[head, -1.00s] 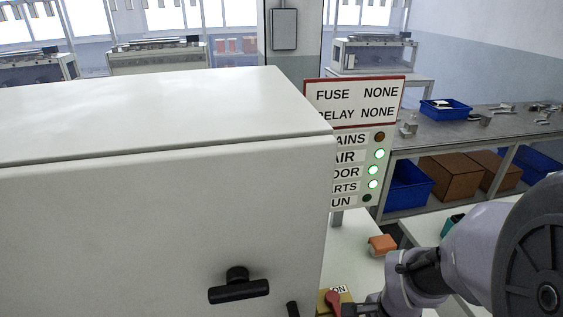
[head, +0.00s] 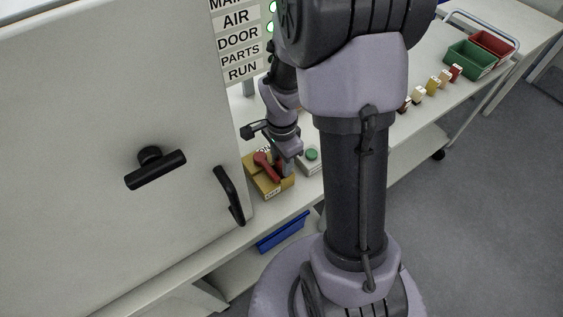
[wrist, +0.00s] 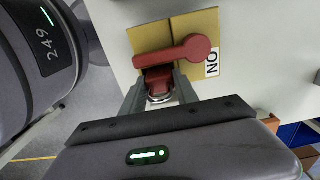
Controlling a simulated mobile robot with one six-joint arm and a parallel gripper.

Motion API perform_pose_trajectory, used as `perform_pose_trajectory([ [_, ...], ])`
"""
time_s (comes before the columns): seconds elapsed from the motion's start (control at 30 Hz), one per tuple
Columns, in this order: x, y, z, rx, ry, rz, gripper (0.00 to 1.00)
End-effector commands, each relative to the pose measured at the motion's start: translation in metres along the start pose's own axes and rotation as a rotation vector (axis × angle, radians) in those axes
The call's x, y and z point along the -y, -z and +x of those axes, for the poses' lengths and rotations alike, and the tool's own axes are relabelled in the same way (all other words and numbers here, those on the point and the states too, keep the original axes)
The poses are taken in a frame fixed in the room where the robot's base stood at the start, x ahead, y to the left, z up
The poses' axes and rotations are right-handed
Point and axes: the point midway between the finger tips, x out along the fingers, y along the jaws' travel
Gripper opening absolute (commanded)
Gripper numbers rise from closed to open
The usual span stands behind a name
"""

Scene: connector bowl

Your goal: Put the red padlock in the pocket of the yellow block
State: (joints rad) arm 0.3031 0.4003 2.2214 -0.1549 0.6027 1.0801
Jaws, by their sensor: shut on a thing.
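The yellow block (head: 260,185) sits on the white bench beside the cabinet, with a red lever (head: 266,165) on top and ON and OFF labels. In the wrist view the block (wrist: 148,40) is ahead of my gripper, and the lever (wrist: 180,52) lies across it. My gripper (wrist: 160,88) is shut on the red padlock (wrist: 158,74), whose metal shackle faces my wrist. The padlock is at the block's near edge, partly under the lever in this view. The pocket is hidden, and I cannot tell whether the padlock is inside it.
A grey cabinet door (head: 90,130) with black handles (head: 230,195) stands close at left. A box with a green button (head: 312,154) is just right of the block. Several small coloured parts, a green bin (head: 468,60) and a red bin (head: 493,44) are farther right.

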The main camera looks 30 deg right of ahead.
Motion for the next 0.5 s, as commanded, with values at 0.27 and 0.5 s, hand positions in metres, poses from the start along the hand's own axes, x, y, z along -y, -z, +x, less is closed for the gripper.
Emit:
perform_pose_trajectory([
  [0.27, -0.0002, 0.0000, 0.0026, 0.000, 0.000, 0.000, 0.46],
  [0.5, -0.0002, 0.0001, 0.0021, 0.000, 0.000, 0.000, 0.58],
])
